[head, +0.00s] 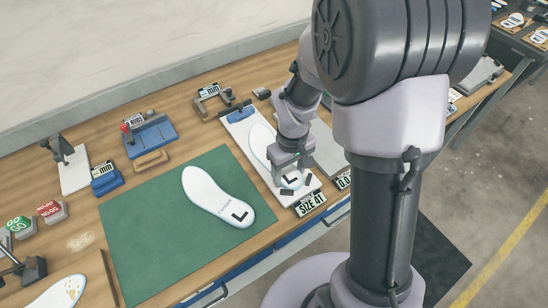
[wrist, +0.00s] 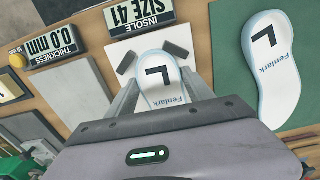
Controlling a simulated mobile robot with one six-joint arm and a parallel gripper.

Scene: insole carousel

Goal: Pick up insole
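A white insole marked "L" and "Fenlark" (head: 212,192) lies flat on the green mat (head: 130,215); it also shows in the wrist view (wrist: 270,75). A second white "L" insole (head: 260,138) lies on the white SIZE 41 gauge board (head: 241,133). My gripper (head: 291,170) is over this second insole and hides its middle in the head view. In the wrist view, my gripper's two fingers (wrist: 160,95) stand apart, one on each side of the second insole (wrist: 158,72). The gripper looks open. I cannot tell whether the fingers touch the insole.
The SIZE 41 display (head: 311,204) stands at the board's front end, with two dark stops beside the insole. A grey plate (head: 326,150) lies right of the board. A blue fixture (head: 150,134), clamps and GO/NO-GO buttons (head: 50,210) stand further left. The mat is otherwise clear.

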